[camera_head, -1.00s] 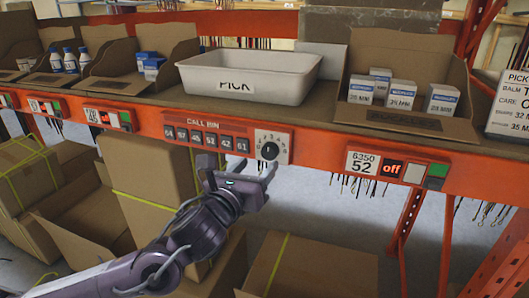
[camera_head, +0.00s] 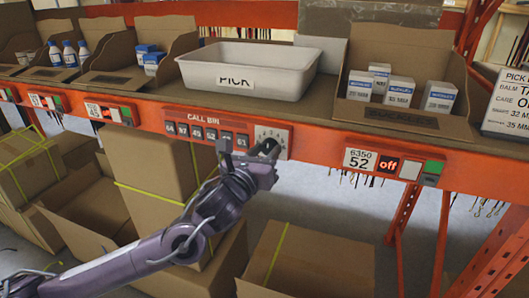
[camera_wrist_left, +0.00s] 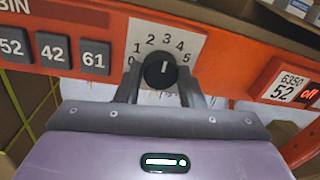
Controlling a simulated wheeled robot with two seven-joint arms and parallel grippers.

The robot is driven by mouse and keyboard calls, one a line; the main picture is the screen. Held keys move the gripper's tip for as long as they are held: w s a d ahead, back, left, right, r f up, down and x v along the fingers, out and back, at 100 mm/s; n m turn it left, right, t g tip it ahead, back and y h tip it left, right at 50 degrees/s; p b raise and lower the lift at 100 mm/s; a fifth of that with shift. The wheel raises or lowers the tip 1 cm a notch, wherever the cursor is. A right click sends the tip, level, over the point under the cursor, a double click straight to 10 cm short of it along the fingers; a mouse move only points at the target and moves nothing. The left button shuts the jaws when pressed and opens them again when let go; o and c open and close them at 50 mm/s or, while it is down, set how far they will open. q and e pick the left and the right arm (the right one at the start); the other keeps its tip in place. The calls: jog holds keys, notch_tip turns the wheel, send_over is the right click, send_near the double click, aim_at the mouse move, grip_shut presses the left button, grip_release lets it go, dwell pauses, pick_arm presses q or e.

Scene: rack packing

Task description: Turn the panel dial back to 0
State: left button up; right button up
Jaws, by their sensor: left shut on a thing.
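The panel dial (camera_wrist_left: 160,71) is a round black knob on a pale plate marked 0 to 5, on the orange rack beam. In the left wrist view its white mark points up, close to the 3. My left gripper (camera_head: 266,153) reaches up to the plate (camera_head: 284,137) from below. In the left wrist view its two fingers stand on either side of the dial, shut on it. In the head view the gripper hides most of the dial. My right gripper is in neither view.
Call-bin buttons (camera_head: 211,134) sit left of the dial. A 6350 52 label with an "off" display (camera_head: 388,167) is to its right. Above are a white PICK tray (camera_head: 207,77) and an open carton (camera_head: 388,119) of small boxes. Cardboard boxes (camera_head: 155,180) stand below the beam.

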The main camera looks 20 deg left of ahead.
pick_arm(q)
jog(key=n+b, duration=0.3)
jog(key=shift+f, duration=0.25)
jog(key=n+b, duration=0.3)
jog(key=n, duration=0.2)
jog(key=shift+n+t+b, duration=0.3)
jog(key=shift+n+b, duration=0.05)
jog(key=shift+n, duration=0.05)
jog(key=n+b, duration=0.2)
jog(key=n, duration=0.2)
jog(key=shift+d+n+y, duration=0.1)
jog(key=shift+n+y, duration=0.3)
jog(key=n+b, duration=0.1)
jog(key=n, duration=0.2)
jog(key=shift+t, duration=0.3)
jog(key=shift+n+y+b, duration=0.35)
jog(key=shift+n+y, duration=0.05)
jog(key=shift+n, duration=0.7)
jog(key=shift+r, duration=0.1)
